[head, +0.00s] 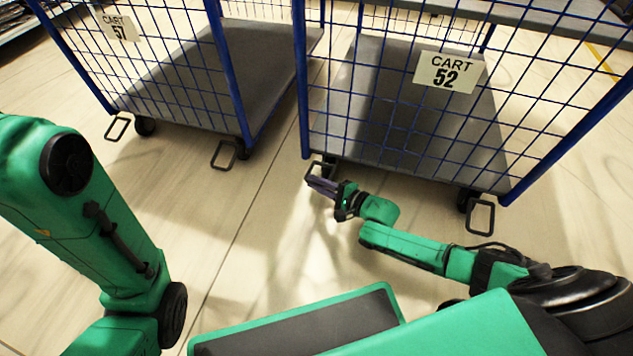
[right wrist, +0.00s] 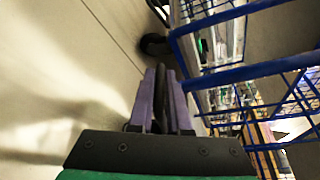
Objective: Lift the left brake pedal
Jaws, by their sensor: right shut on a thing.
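Cart 52 (head: 448,72) stands right of centre in the head view, with a blue mesh cage. Its left brake pedal (head: 318,162) is a dark loop low at the cart's near left corner, partly hidden by my right gripper. My right gripper (head: 312,181) is at this pedal, shut on it. In the right wrist view the purple fingers of my right gripper (right wrist: 163,85) stand on either side of a dark bar, the left brake pedal (right wrist: 162,82). The cart's right brake pedal (head: 481,216) hangs apart near its right corner. My left arm shows, but its gripper is out of view.
Cart 57 (head: 118,28) stands to the left, with its own two pedal loops (head: 118,128) near the floor. A black caster (head: 467,200) is beside the right pedal of cart 52. The pale floor (head: 235,240) between me and the carts is clear.

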